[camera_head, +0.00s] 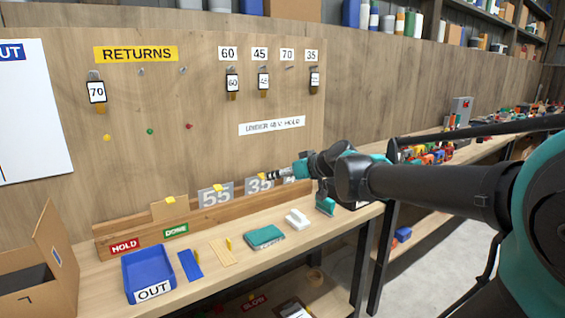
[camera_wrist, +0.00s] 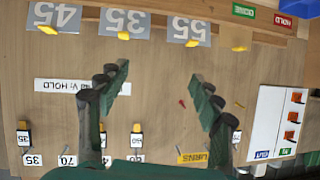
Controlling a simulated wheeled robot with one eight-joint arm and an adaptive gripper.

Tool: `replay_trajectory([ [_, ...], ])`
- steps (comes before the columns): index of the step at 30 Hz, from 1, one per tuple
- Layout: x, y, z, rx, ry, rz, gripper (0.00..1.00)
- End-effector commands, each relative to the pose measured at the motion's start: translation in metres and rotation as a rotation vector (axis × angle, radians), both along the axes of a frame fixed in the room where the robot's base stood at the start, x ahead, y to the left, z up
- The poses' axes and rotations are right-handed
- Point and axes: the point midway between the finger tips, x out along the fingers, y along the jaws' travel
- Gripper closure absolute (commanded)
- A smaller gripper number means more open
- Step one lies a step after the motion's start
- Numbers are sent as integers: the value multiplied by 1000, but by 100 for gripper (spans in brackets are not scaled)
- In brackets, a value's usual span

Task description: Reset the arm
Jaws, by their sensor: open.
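My gripper (camera_wrist: 160,82) is open in the wrist view, with its two dark green fingers apart and nothing between them. The wrist view is upside down and faces the wooden board (camera_head: 200,75). In the head view my arm reaches in from the right, and its end is in front of the board above the right part of the bench (camera_head: 240,282). The fingers are hard to make out there. Number plates 55 (camera_head: 216,196) and 35 (camera_head: 259,184) stand in a wooden rack (camera_head: 120,246); plate 45 (camera_wrist: 54,17) shows clearly only in the wrist view.
A 70 tag (camera_head: 97,92) hangs under RETURNS. Tags 60 (camera_head: 232,82), 45 (camera_head: 264,80) and 35 (camera_head: 314,79) hang at right; the hook under label 70 is bare. A blue OUT tray (camera_head: 148,267), green cloth-like block (camera_head: 264,237) and open cardboard box (camera_head: 45,270) are on the bench.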

Motion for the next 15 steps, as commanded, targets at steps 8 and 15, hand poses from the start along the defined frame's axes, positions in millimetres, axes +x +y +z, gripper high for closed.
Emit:
replay_trajectory([
  [8,-85,-76,-158,-166,340,-169,35],
  [15,-167,-153,-254,-300,581,-428,35],
])
